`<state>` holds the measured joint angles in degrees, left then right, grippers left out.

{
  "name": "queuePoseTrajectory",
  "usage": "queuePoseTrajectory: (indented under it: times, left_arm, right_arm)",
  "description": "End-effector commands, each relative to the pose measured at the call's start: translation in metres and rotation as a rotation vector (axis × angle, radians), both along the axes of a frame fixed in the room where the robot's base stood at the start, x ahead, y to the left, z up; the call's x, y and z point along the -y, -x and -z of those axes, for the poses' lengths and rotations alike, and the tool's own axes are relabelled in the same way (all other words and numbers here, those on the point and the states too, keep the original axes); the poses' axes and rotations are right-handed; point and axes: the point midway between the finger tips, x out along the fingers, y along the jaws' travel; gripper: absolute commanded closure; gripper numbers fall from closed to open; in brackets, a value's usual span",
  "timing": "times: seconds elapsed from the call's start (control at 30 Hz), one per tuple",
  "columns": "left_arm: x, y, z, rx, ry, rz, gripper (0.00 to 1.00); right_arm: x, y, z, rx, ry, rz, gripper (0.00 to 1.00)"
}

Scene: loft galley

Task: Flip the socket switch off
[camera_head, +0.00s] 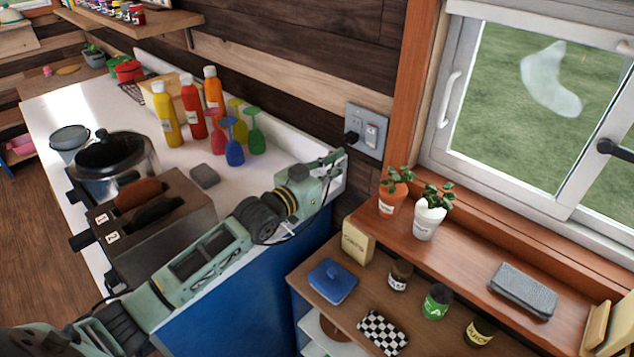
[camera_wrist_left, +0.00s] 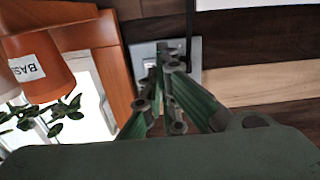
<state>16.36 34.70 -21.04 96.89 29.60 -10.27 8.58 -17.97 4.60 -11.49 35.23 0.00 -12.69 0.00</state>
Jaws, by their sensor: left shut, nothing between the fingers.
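The grey socket plate (camera_head: 367,131) is on the wood wall left of the window frame. It has a pale switch (camera_head: 371,135) on its right side and a black plug at its left. My left gripper (camera_head: 341,156) is shut and empty, with its tips close to the lower left of the plate. In the left wrist view, the closed fingers (camera_wrist_left: 168,66) point at the socket plate (camera_wrist_left: 143,60) and cover much of it. Whether they touch it cannot be told, and the switch position is too small to read. My right gripper is not in view.
Two potted plants (camera_head: 394,194) stand on the sill right of the arm. A toaster (camera_head: 160,230), a pot (camera_head: 115,160), bottles and coloured glasses stand on the white counter (camera_head: 60,105). A shelf with jars and a blue dish (camera_head: 333,281) lies below.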

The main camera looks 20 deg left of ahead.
Motion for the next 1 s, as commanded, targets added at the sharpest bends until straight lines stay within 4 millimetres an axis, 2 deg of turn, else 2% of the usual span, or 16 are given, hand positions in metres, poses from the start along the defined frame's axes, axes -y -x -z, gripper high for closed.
queuePoseTrajectory:
  times: [0.23,0.4,0.67,1.0]
  left_arm:
    - [-0.014,0.039,0.006,0.000,-0.003,0.000,1.00]
    - [-0.019,0.053,0.005,0.001,-0.001,0.000,1.00]
    - [-0.021,0.056,0.004,0.001,-0.001,0.000,1.00]
    - [-0.020,0.056,0.005,-0.002,-0.001,0.000,1.00]
  right_arm:
    - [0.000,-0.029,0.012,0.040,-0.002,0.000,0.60]
    - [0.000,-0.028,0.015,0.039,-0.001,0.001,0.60]
    - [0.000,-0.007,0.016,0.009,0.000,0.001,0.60]
    - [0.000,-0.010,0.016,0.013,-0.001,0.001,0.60]
